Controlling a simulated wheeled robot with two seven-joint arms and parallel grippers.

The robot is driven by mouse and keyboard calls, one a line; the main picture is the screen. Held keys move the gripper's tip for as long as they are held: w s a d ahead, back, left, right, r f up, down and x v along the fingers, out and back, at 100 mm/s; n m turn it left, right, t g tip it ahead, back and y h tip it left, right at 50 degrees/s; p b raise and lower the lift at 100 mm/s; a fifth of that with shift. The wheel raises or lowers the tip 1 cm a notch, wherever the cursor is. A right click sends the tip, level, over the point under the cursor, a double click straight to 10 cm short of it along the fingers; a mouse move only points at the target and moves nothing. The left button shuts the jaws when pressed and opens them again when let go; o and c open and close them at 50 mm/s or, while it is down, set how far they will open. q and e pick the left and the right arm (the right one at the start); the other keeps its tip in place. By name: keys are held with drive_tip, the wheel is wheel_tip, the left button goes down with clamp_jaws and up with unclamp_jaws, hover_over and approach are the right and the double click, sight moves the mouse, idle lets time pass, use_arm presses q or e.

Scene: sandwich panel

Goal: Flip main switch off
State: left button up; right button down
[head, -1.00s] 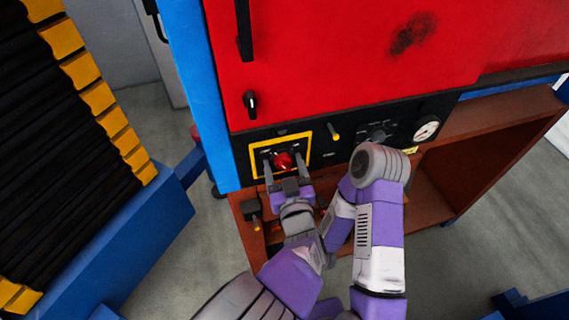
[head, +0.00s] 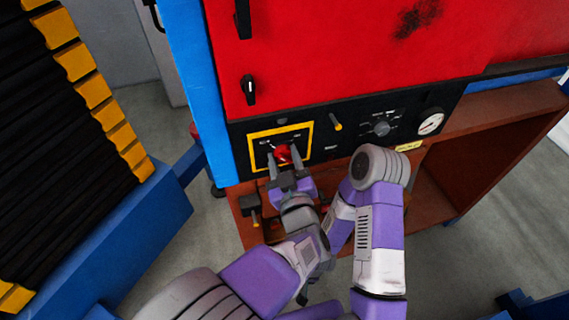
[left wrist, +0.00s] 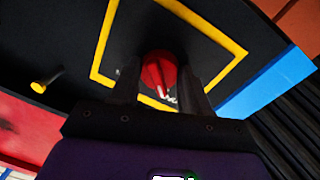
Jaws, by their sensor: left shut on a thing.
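The main switch is a red knob (head: 283,153) inside a yellow square frame (head: 252,136) on the black control panel. In the left wrist view the red knob (left wrist: 158,72) has a pale line on its face. My left gripper (head: 284,158) is at the knob, with one finger on each side, shut on it. In the left wrist view its dark fingers (left wrist: 163,90) stand on both sides of the knob and hide part of it. My right arm is folded at the right of the left one; its gripper is not clearly visible.
The panel also has a yellow lever (head: 336,122), a dark dial (head: 381,127) and a round gauge (head: 430,123). A red cabinet door (head: 330,50) with a black latch (head: 248,89) is above. A brown shelf (head: 440,200) lies below. A blue machine with black bellows stands at the left.

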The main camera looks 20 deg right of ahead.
use_arm(q)
drive_tip(key=o, duration=1)
drive_tip(key=shift+o, duration=0.2)
drive_tip(key=s, duration=0.7)
drive_tip(key=shift+s+a, duration=0.2)
drive_tip(key=shift+s, duration=0.1)
drive_tip(key=shift+f, duration=0.1)
